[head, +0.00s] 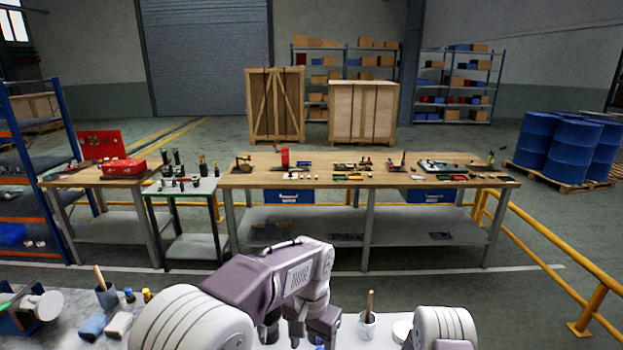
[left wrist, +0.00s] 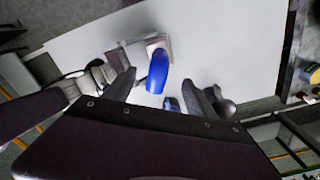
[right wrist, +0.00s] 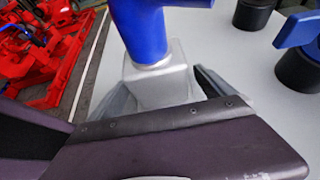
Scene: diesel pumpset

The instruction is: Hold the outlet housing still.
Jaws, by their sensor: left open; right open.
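The outlet housing appears to be a pale grey block with a blue curved pipe on top. In the right wrist view the grey block (right wrist: 160,82) stands between the fingers of my right gripper (right wrist: 162,95), which are open on either side of it; contact cannot be told. The blue pipe (right wrist: 146,30) rises above it. In the left wrist view the blue pipe (left wrist: 158,72) lies ahead of my left gripper (left wrist: 160,92), which is open, with nothing clearly held. In the head view the housing is not visible; my left arm's end (head: 318,322) covers part of the near bench.
A blue-topped black part (right wrist: 298,66) stands at right in the right wrist view. Red machinery (right wrist: 50,50) is beyond the bench edge. In the head view, cups with brushes (head: 107,295) (head: 367,326) and blue and grey blocks (head: 93,326) sit on the near bench.

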